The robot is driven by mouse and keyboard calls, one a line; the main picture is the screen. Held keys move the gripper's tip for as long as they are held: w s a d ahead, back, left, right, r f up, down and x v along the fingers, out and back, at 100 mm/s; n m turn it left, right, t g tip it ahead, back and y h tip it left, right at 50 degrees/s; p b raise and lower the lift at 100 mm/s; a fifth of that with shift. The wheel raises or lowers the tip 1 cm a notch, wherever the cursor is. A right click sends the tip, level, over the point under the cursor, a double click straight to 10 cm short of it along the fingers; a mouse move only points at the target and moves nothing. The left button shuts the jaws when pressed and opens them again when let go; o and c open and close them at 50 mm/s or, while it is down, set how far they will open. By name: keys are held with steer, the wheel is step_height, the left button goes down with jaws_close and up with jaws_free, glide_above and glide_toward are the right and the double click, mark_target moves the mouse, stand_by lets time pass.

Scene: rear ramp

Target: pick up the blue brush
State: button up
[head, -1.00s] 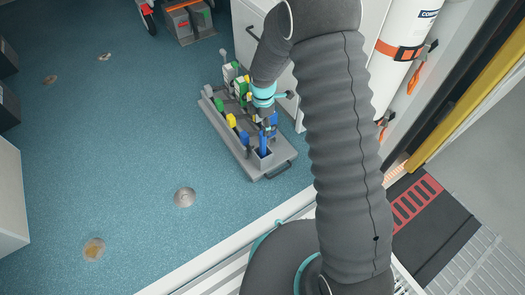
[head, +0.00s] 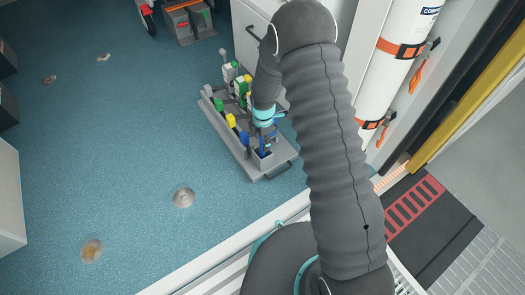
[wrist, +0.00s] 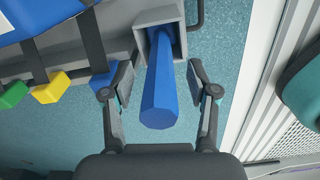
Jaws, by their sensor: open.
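The blue brush (wrist: 160,95) stands in a grey square holder (wrist: 181,44) at the end of the rack, its blue handle pointing toward the wrist camera. My gripper (wrist: 161,92) is open, with one finger on each side of the blue handle and visible gaps on both sides. In the head view my gripper (head: 264,142) is over the near end of the grey rack (head: 275,172). There the blue brush (head: 263,151) is mostly hidden by my gripper. The brush's lower end is hidden in the holder.
Another blue item (wrist: 101,80) sits close by my left finger, with yellow (wrist: 50,88) and green (wrist: 12,94) ones beyond it. A white cabinet (head: 256,25) stands behind the rack. The blue floor (head: 130,150) to the left is mostly open.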

jaws_close()
steer(key=shift+r, duration=0.1)
